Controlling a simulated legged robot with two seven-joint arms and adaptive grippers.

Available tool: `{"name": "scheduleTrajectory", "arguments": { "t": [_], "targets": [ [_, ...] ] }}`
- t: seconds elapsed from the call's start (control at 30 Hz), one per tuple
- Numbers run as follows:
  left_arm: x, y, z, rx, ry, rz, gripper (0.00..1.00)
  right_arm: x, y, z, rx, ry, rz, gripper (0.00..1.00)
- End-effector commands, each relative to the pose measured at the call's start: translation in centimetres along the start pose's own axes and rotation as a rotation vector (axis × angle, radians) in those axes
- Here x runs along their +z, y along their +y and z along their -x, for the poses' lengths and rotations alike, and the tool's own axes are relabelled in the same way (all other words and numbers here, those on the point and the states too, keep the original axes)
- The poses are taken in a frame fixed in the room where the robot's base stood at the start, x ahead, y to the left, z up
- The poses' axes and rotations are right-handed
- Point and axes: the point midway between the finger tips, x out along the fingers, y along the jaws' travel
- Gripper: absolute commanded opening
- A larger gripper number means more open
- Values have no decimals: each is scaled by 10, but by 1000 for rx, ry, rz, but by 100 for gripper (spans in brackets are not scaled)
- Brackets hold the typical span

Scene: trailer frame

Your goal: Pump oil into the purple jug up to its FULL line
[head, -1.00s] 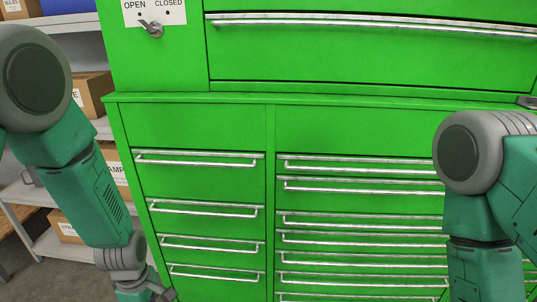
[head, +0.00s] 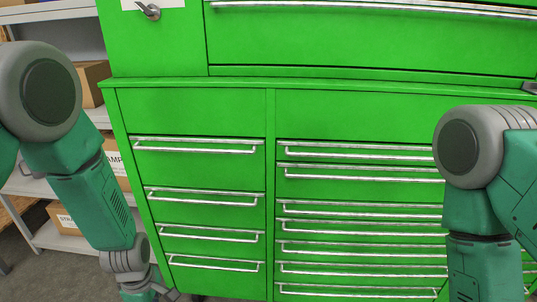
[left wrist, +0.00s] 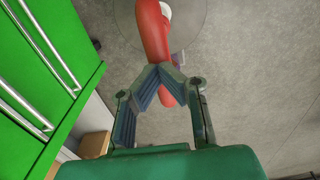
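No purple jug can be made out in the head view. In the left wrist view my left gripper (left wrist: 160,70) has its two finger pads leaning together, with the tips meeting or nearly so, and nothing visibly held. A red curved thing (left wrist: 153,35) with a white part lies behind the fingers, over a grey round disc (left wrist: 193,25); I cannot tell what it is. A small purplish patch (left wrist: 178,57) shows beside it, too small to identify. In the head view only part of my left gripper shows at the bottom edge. My right gripper is out of view below the picture.
A large green cabinet (head: 190,112) with many drawers and metal handles fills the head view. A switch (head: 148,10) is on its upper left panel. Shelves (head: 50,108) with cardboard boxes (head: 65,219) stand to the left. Bare grey floor (left wrist: 270,90) shows in the left wrist view.

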Motion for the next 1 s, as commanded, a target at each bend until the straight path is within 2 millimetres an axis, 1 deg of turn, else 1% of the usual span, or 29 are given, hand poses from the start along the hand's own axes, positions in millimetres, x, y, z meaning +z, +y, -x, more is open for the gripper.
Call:
{"name": "scheduleTrajectory", "arguments": {
  "t": [0.03,0.17,0.33,1.0],
  "targets": [
    [0,0,-5,0,0,-1,0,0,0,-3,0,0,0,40],
    [0,0,-12,0,0,-1,0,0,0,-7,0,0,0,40],
    [0,0,-4,0,0,-1,0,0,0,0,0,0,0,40],
    [0,0,63,0,0,-1,0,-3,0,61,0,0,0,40]
  ]
}}
